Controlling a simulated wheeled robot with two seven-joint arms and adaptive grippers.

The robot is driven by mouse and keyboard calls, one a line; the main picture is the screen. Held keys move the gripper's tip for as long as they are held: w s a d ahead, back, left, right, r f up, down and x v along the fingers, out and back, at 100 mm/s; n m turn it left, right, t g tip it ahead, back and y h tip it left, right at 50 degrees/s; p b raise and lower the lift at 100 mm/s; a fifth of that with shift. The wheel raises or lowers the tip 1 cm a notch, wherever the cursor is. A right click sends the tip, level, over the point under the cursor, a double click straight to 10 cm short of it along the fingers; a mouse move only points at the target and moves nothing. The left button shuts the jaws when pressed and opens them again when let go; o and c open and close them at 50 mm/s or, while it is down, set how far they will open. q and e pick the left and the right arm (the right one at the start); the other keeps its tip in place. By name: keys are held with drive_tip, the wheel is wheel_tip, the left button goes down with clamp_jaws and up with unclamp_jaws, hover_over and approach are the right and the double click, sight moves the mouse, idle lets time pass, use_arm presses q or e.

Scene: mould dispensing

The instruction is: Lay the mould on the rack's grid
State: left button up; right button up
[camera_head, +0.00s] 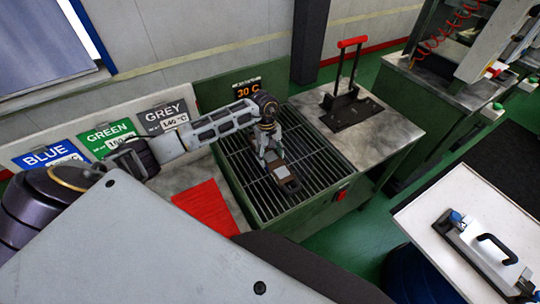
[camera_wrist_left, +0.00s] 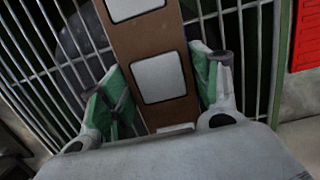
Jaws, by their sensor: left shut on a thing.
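The mould is a brown bar with pale square plates. In the left wrist view the mould (camera_wrist_left: 160,78) lies between the green finger pads of my left gripper (camera_wrist_left: 158,85), which is shut on it. In the head view the mould (camera_head: 288,186) shows below my left gripper (camera_head: 272,163), over the middle of the rack's grid (camera_head: 318,152). The bars also show behind the mould in the wrist view. I cannot tell whether the mould touches the bars. The gripper hides part of it. My right gripper is not in view.
A display reading 30 C (camera_head: 247,89) stands behind the grid. A red-handled stand (camera_head: 350,105) is on the side table at right. A red sheet (camera_head: 207,207) lies left of the rack. A white table (camera_head: 440,222) at right holds a plate with a black handle.

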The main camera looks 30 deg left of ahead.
use_arm(q)
drive_tip(key=shift+f, duration=0.25)
drive_tip(key=shift+f, duration=0.15)
drive_tip(key=o, duration=1.3)
drive_tip(key=shift+f, duration=0.1)
drive_tip(key=shift+c, duration=0.2)
drive_tip(key=o, duration=0.4)
